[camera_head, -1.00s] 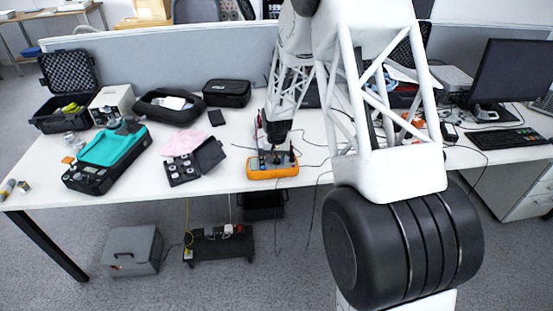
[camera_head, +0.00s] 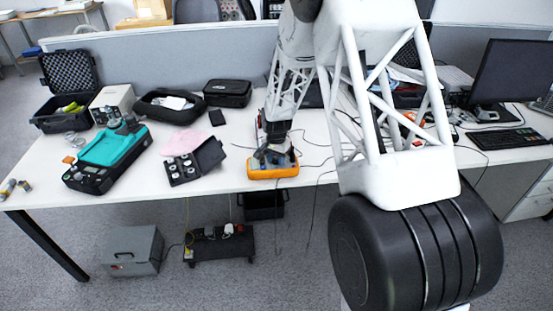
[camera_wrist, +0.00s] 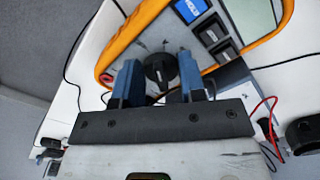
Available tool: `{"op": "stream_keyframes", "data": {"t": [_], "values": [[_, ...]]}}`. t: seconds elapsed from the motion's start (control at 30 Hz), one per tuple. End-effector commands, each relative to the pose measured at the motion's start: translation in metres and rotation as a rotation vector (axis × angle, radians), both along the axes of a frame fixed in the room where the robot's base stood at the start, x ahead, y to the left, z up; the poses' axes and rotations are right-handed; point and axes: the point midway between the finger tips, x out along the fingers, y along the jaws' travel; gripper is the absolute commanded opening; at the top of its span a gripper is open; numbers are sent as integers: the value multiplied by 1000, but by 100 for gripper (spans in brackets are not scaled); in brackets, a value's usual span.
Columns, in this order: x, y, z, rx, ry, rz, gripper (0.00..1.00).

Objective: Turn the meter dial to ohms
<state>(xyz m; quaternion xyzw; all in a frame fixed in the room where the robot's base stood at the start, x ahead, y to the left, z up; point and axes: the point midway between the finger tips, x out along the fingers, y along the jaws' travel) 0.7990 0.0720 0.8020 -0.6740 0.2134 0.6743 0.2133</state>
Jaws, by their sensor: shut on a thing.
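The meter (camera_head: 262,174) is an orange-cased multimeter lying near the front edge of the white table. Its round black dial (camera_wrist: 160,72) shows in the wrist view, between the two blue fingers of my gripper (camera_wrist: 158,66). My gripper (camera_head: 273,158) is above the meter in the head view, pointing down and shut on the dial. The meter's screen (camera_wrist: 250,14) and blue and dark buttons (camera_wrist: 190,9) lie beyond the dial. The dial's markings are too small to read, so I cannot tell its setting.
Cables run across the table (camera_head: 228,178) right of the meter. An open black case of weights (camera_head: 195,163) and a teal and black device (camera_head: 105,158) stand to the left. A red lead (camera_wrist: 262,106) lies near my gripper. A monitor (camera_head: 515,70) stands far right.

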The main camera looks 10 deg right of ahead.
Motion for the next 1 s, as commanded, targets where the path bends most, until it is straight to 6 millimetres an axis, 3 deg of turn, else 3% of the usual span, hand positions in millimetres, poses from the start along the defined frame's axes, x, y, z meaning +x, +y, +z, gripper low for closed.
{"op": "stream_keyframes", "data": {"t": [0.4, 0.9, 0.93, 1.0], "values": [[1, 1, 1, 0, -1, -231, 14], [2, 1, 0, 0, -1, -260, 14], [2, 1, 0, 0, -1, -260, 41], [2, 1, 0, 0, -1, -260, 51]]}}
